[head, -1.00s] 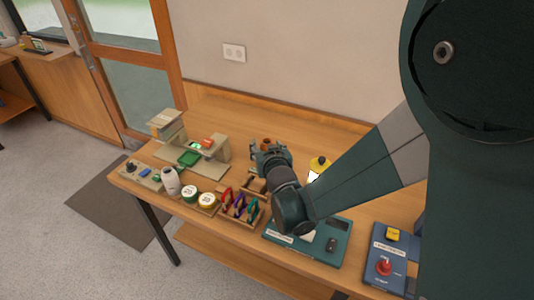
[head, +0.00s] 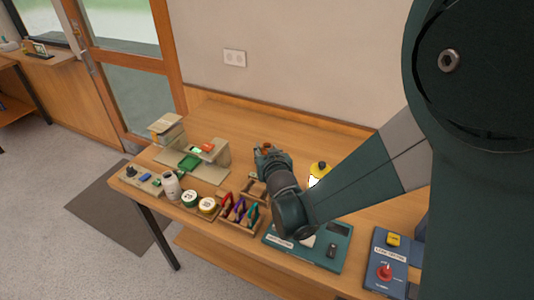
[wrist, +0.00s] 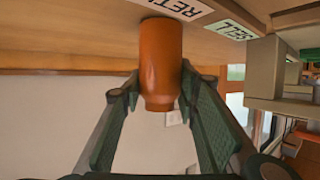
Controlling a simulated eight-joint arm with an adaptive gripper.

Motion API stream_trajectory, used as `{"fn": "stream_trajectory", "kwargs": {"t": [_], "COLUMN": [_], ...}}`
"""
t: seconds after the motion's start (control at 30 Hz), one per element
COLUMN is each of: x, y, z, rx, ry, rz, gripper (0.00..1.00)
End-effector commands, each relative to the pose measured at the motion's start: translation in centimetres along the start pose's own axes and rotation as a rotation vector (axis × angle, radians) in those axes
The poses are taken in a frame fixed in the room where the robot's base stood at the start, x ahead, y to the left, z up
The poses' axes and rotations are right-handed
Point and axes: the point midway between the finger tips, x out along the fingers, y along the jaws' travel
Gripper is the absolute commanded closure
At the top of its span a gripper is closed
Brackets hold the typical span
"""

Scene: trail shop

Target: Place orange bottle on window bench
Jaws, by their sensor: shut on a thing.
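The orange bottle (wrist: 161,62) stands between the two fingers of my gripper (wrist: 158,88) in the wrist view, and the gripper is shut on it. The wrist picture is upside down, with the tabletop along its top. I cannot tell whether the bottle touches the table. In the head view my gripper (head: 265,150) is over the back middle of the table, and it and the wrist mostly hide the bottle. A wooden bench (head: 66,66) stands under the window at the far upper left, apart from this table.
The table (head: 290,133) holds a grey stand with a green item (head: 188,162), round tins (head: 189,197), a pen box (head: 240,210), a yellow-topped bottle (head: 319,169) and a blue panel with a red knob (head: 386,270). Labels (wrist: 232,30) lie near the orange bottle. Open floor (head: 60,240) lies left.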

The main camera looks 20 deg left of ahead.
Motion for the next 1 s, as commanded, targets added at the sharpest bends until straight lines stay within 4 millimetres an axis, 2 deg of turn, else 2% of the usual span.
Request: {"fn": "stream_trajectory", "kwargs": {"t": [0.27, 0.7, 1.0], "x": [-1.0, -3.1, -3.7], "y": [0.0, 0.0, 0.0], "z": [-2.3, -7.6, -9.0], "rx": [0.0, 0.0, 0.0], "ry": [0.0, 0.0, 0.0], "rz": [0.0, 0.0, 0.0], "gripper": [0.86, 0.86, 0.86]}}
